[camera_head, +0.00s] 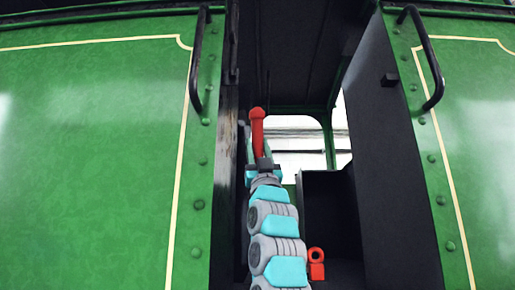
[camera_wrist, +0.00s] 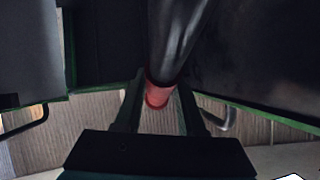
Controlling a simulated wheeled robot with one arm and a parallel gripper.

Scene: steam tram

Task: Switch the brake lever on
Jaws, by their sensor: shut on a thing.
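The brake lever, as I take it, shows a red upright end (camera_head: 257,125) in the doorway in the head view. In the wrist view it is a dark shaft with a red part (camera_wrist: 158,94) that runs down between my fingers. My gripper (camera_head: 262,160) reaches into the cab from below and is shut on the lever. Its two fingers also show in the wrist view (camera_wrist: 158,100), one on each side of the red part. The lever's base and the exact finger contact are hidden in the head view.
Green side panels (camera_head: 95,140) flank the narrow cab doorway. Black handrails (camera_head: 198,60) are fixed at both sides. A dark upright panel (camera_head: 385,150) stands at the right. A small red ring and block (camera_head: 316,264) sits low, right of my arm.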

